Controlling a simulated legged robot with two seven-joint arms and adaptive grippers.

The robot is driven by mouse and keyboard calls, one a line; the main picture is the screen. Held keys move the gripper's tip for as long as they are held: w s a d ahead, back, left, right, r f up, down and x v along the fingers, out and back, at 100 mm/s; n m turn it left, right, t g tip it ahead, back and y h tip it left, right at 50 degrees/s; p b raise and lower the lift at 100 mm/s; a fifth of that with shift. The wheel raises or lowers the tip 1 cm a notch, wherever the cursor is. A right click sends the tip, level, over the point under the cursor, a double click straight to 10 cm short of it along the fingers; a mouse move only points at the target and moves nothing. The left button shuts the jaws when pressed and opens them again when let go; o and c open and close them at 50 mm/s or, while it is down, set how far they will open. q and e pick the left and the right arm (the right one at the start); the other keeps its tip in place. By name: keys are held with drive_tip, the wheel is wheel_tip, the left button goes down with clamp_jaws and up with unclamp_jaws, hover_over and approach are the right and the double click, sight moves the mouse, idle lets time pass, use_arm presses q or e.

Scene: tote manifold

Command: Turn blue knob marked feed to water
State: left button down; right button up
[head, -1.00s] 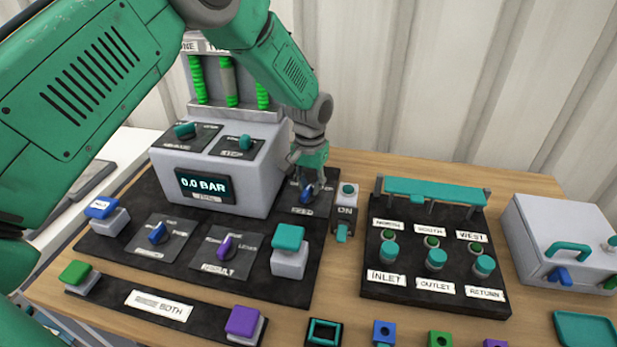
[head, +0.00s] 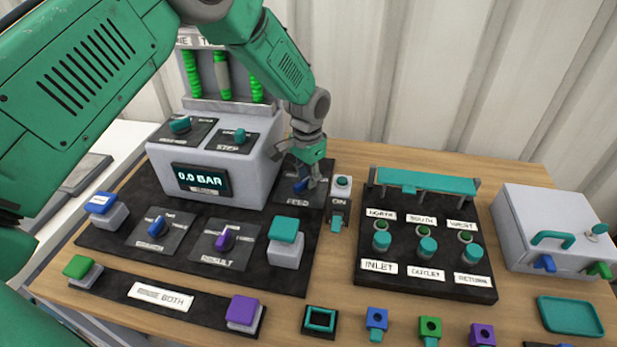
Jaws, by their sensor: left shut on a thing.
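The blue feed knob (head: 301,185) sits on a dark plate labelled FEED (head: 297,202), right of the grey box with the 0.0 BAR display (head: 201,180). My left gripper (head: 305,182) points down over this knob and is shut on it. The fingers hide part of the knob and most of the plate's markings, so the setting it points to cannot be read. My right gripper is not in view.
A small ON switch block (head: 340,190) stands close to the right of the feed plate. Other knobs, blue (head: 157,227) and purple (head: 224,240), and a teal button (head: 285,230) lie in front. The valve panel (head: 425,290) is farther right.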

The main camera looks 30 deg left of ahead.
sight(306, 178)
use_arm(q)
drive_tip(key=shift+s, duration=0.1)
drive_tip(key=c, duration=1.5)
unclamp_jaws()
drive_tip(key=shift+a, duration=0.1)
drive_tip(key=shift+c, duration=0.2)
drive_tip(key=shift+r, duration=0.1)
wheel_tip(306, 178, up, 12)
